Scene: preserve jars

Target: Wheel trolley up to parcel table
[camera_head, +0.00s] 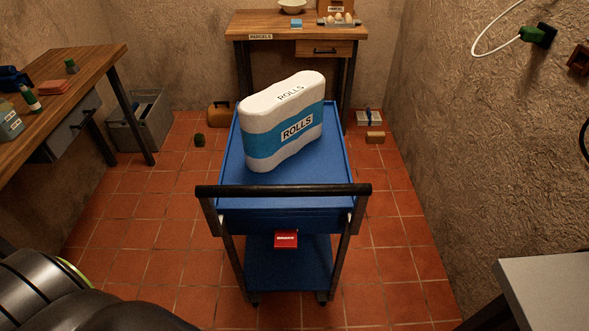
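A blue trolley (335,165) stands in the middle of the tiled floor, its black handle bar (283,190) towards me. A white and blue pack marked ROLLS (284,122) stands on its top tray. A red BRAKE tag (286,239) shows below the handle. The wooden parcel table (260,24), labelled PARCELS, stands against the back wall beyond the trolley. The trolley's far end hides the floor just in front of it, so I cannot tell the exact gap. Neither of my grippers is in view; a dark arm part of mine fills the lower left corner.
A wooden bench (75,70) stands at the left, with a grey bin (141,124) beyond it. A grey tabletop (550,290) juts in at lower right.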

